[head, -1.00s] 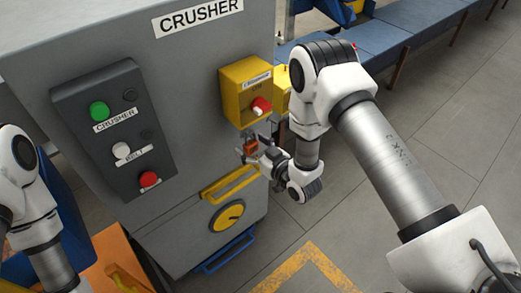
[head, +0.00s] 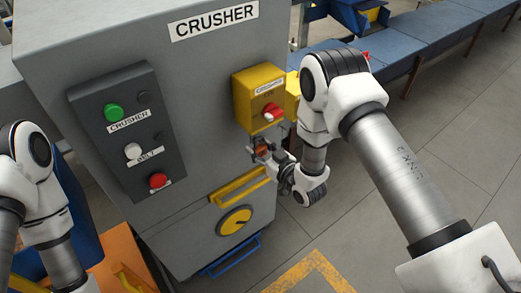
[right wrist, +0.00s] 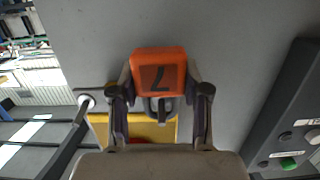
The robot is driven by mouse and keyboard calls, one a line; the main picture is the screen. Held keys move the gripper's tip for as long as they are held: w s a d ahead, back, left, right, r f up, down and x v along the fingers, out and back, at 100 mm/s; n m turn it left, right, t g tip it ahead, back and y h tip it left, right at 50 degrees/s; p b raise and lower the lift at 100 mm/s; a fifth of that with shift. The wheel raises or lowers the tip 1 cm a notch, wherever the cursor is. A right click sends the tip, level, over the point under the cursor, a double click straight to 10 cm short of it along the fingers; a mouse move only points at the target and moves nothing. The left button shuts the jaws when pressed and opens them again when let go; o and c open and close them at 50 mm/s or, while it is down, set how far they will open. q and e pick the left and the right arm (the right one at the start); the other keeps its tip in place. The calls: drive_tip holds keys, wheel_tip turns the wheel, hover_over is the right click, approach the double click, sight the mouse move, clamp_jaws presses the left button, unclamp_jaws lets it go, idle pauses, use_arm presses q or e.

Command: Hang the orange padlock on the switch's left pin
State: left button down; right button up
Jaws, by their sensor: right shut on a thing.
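The orange padlock (head: 262,153) is held in my right gripper (head: 260,148), just below the yellow switch box on the grey cabinet's front. In the right wrist view the padlock (right wrist: 158,66) shows a dark 7 on its face, with a finger on each side. Its grey shackle (right wrist: 160,104) points toward the yellow box. The switch box (head: 248,103) has a red knob (head: 272,111) with a pale tip. In the right wrist view the box (right wrist: 165,131) is partly hidden by the gripper. I cannot make out the left pin. My left gripper is out of view.
A dark button panel (head: 118,155) with green, white and red buttons is left of the switch box. A yellow handle (head: 240,187), a yellow dial (head: 235,220) and a blue handle (head: 233,256) are below. The floor to the right is clear; a blue conveyor (head: 420,48) runs behind.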

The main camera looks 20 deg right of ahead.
drive_tip(key=shift+w+r, duration=0.1)
drive_tip(key=shift+w, duration=0.1)
drive_tip(key=o, duration=1.3)
drive_tip(key=v, duration=1.2)
drive_tip(key=s+d+f+m+g+h, duration=0.2)
drive_tip(key=s+f+g, duration=0.5)
drive_tip(key=s, duration=0.5)
drive_tip(key=s+d+f+m+g+h, duration=0.2)
drive_tip(key=s+f+g, duration=0.6)
drive_tip(key=s, duration=0.5)
drive_tip(key=shift+s+f+h, duration=0.3)
drive_tip(key=shift+f+h, duration=0.5)
drive_tip(key=shift+f, duration=0.2)
